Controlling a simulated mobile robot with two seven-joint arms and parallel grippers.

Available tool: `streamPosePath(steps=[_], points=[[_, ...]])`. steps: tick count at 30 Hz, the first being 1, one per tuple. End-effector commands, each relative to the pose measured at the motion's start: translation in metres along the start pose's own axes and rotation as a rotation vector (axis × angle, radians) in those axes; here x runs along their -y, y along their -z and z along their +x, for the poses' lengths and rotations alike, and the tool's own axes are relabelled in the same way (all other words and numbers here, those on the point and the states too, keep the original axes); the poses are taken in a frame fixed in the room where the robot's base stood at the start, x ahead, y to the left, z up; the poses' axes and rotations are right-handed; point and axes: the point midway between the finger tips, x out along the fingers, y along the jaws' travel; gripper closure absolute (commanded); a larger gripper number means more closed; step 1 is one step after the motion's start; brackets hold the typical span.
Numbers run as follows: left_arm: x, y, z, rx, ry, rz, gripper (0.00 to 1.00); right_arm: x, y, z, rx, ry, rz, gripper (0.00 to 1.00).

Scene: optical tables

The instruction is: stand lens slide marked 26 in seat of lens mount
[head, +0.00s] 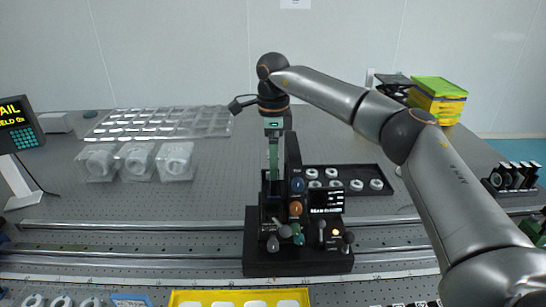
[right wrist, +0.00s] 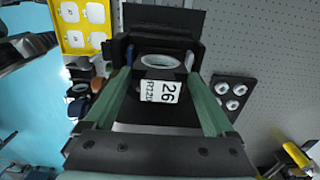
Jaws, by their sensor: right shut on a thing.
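My right gripper (head: 273,172) points straight down over the left side of the black lens mount (head: 262,250) in the head view. In the right wrist view its two green fingers (right wrist: 159,62) are shut on the lens slide (right wrist: 162,91), whose white label reads 26. A pale round lens ring shows just beyond the label. The black frame of the mount (right wrist: 165,22) surrounds the fingertips there. The slide's lower edge and the seat are hidden, so I cannot tell whether they touch. My left gripper is not in view.
A black tray (head: 345,170) with several white ring parts lies right behind the mount. A yellow tray (head: 195,297) is at the front edge. Clear boxes (head: 135,160) stand at the left. Black slide holders (head: 512,178) stand at the far right.

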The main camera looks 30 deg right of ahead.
Motion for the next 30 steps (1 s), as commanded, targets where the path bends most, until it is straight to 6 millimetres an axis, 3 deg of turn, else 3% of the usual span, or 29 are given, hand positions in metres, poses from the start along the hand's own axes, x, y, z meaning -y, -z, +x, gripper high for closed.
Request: streamPosePath(steps=[19, 20, 22, 30], points=[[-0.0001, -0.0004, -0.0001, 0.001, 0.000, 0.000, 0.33, 0.0001, 0.0000, 0.0035, 0.001, 0.001, 0.000, 1.00], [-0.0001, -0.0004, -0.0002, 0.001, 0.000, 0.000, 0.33, 0.0002, 0.0000, 0.0032, 0.001, 0.001, 0.000, 0.07], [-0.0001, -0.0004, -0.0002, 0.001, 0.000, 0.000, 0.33, 0.0002, 0.0000, 0.0032, 0.001, 0.001, 0.000, 0.00], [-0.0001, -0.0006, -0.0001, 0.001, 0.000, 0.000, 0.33, 0.0000, 0.0002, 0.0039, -0.001, 0.000, 0.000, 0.00]])
